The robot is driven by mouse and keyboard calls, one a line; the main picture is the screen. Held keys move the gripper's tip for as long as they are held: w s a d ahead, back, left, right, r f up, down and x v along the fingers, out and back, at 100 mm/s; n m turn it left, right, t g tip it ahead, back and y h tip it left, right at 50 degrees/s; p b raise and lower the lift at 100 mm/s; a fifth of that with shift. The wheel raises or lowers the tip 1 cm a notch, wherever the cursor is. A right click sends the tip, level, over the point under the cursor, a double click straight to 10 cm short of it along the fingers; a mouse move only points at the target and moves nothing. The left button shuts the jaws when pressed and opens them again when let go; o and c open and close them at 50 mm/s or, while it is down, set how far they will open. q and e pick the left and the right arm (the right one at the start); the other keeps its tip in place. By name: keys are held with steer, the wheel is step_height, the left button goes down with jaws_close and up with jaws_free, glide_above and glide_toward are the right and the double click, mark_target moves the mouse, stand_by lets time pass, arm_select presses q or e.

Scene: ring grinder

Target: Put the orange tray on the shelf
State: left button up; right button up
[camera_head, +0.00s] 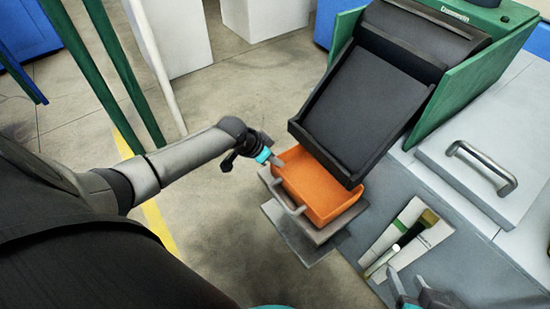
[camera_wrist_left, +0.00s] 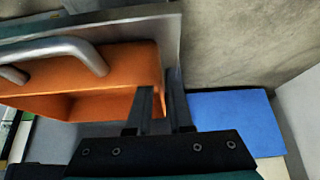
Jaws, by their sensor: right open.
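The orange tray (camera_head: 318,190) lies below the black sloping chute (camera_head: 365,105) of the green machine, on a grey plate (camera_head: 335,228). Its metal handle (camera_head: 287,197) faces the lower left. My left gripper (camera_head: 270,159) is at the tray's upper left corner. In the left wrist view the fingers of my left gripper (camera_wrist_left: 160,103) are close together at the end of the tray (camera_wrist_left: 120,65), with a strip of orange showing between them. Whether they press on its wall is unclear. My right gripper (camera_head: 410,283) is open and empty at the bottom edge.
A brush (camera_head: 412,232) and a white sheet (camera_head: 392,240) lie on the grey bench (camera_head: 440,260). A metal lid with a handle (camera_head: 483,167) is at the right. Green posts (camera_head: 125,75) and white blocks (camera_head: 172,35) stand at the back left. The floor left of the tray is clear.

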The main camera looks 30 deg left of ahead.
arm_select(q)
steer(key=shift+o, duration=1)
